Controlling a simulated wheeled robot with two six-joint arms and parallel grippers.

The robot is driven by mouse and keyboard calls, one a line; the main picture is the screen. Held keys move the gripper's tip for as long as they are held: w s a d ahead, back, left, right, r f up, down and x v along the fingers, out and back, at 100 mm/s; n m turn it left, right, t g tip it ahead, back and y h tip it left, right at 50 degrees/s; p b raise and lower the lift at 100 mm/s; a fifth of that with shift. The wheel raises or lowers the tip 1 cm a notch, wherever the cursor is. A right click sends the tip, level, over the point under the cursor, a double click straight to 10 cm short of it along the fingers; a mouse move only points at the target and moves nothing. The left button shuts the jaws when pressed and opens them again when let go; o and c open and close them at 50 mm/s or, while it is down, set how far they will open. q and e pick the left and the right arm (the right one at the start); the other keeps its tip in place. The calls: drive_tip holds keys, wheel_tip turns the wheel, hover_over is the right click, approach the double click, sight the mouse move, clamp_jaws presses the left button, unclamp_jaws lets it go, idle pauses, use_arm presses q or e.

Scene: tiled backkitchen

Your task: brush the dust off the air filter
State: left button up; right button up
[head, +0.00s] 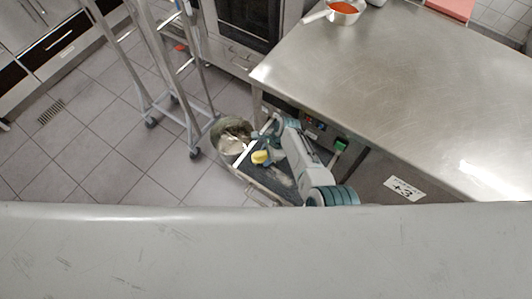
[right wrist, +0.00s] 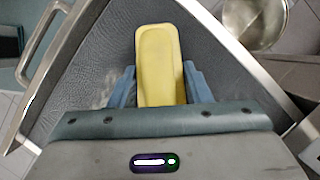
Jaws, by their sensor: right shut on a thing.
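The air filter (head: 262,186) is a dark textured panel in a silver metal frame with a handle, low beside the steel table. Its surface (right wrist: 210,62) fills much of the right wrist view, with a pale dusty patch left of the gripper. My right gripper (head: 267,148) is over the filter and shut on a yellow brush (head: 260,157). In the right wrist view the brush (right wrist: 160,50) sits between the two blue fingers and points away from the wrist. Its underside is hidden, so I cannot tell whether it touches the filter. My left gripper is not in view.
A round metal pot (head: 232,138) stands at the filter's far left corner. A wheeled metal rack (head: 190,112) stands left of it. The steel table (head: 390,85) rises to the right, with a pan of red contents (head: 343,9) on it.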

sight(279, 178)
drive_tip(key=shift+s+a+f+p, duration=0.1)
drive_tip(key=shift+s+p, duration=0.3)
drive_tip(key=shift+s, duration=0.4)
drive_tip(key=shift+s+a+f+p, duration=0.1)
drive_tip(key=shift+s+p, duration=0.25)
drive_tip(key=shift+s, duration=0.4)
drive_tip(key=shift+s+d+f+p, duration=0.2)
drive_tip(key=shift+s+d+p, duration=0.3)
drive_tip(key=shift+d, duration=0.45)
drive_tip(key=shift+s+d+p, duration=0.4)
drive_tip(key=shift+d+p, duration=0.05)
drive_tip(key=shift+d, duration=0.15)
drive_tip(key=shift+s+d+f, duration=0.1)
drive_tip(key=shift+s+d, duration=0.3)
drive_tip(key=shift+d, duration=0.35)
drive_tip(key=shift+s+d, duration=0.35)
drive_tip(key=shift+d, duration=0.2)
drive_tip(key=shift+s+d, duration=0.35)
drive_tip(key=shift+d, duration=0.2)
drive_tip(key=shift+s+d+r, duration=0.15)
drive_tip(key=shift+s+d, duration=0.2)
drive_tip(key=shift+d, duration=0.3)
drive_tip(key=shift+s+d+r, duration=0.1)
drive_tip(key=shift+s+d, duration=0.3)
drive_tip(key=shift+d, duration=0.25)
drive_tip(key=shift+s+d+r, duration=0.15)
drive_tip(key=shift+s+d, duration=0.2)
drive_tip(key=shift+d, duration=0.3)
drive_tip(key=shift+a, duration=0.1)
